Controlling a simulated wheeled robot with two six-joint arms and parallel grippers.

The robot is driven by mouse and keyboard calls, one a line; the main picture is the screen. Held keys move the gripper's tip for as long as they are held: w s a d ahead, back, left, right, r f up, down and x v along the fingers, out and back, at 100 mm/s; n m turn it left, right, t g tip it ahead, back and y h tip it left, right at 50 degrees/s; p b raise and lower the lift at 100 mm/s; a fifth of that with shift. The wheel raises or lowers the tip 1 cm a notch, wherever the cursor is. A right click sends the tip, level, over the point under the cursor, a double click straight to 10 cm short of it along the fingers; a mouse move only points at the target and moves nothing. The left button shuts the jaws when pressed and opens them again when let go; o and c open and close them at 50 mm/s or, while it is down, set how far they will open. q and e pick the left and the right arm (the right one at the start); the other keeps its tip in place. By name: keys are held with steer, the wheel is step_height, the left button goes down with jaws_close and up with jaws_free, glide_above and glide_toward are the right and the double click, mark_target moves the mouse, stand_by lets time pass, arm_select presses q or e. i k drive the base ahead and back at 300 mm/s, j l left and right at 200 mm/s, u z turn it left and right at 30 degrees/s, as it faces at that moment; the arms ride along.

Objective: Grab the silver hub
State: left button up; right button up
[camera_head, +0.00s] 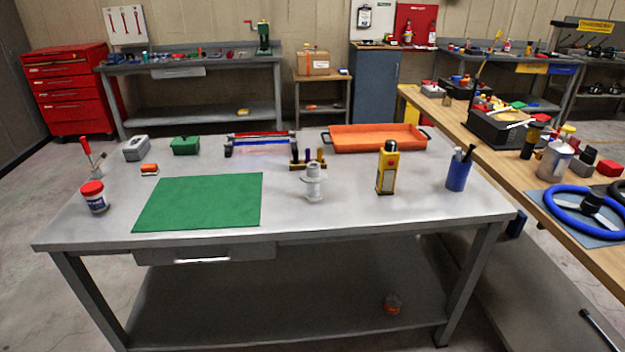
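The silver hub (313,183) stands upright on the grey metal table (350,216), a little right of the table's middle. It is pale silver with a wide flange around its middle. A small wooden block holder (309,164) with dark pegs stands just behind it. The green mat (198,202) lies to its left, and a yellow device (387,168) stands to its right. Neither of my grippers shows in the head view.
An orange tray (375,138) lies at the back right of the table. A blue cup (458,172) stands near the right edge. A red-lidded jar (94,196) stands at the left. The table front before the hub is clear. A wooden bench (495,155) adjoins on the right.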

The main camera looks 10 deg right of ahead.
mark_target(314, 174)
steer(key=i+l+z, duration=0.1)
steer(key=z, duration=0.25)
steer(key=i+z, duration=0.2)
steer(key=z, duration=0.15)
steer(key=i+z, duration=0.15)
steer(key=z, duration=0.2)
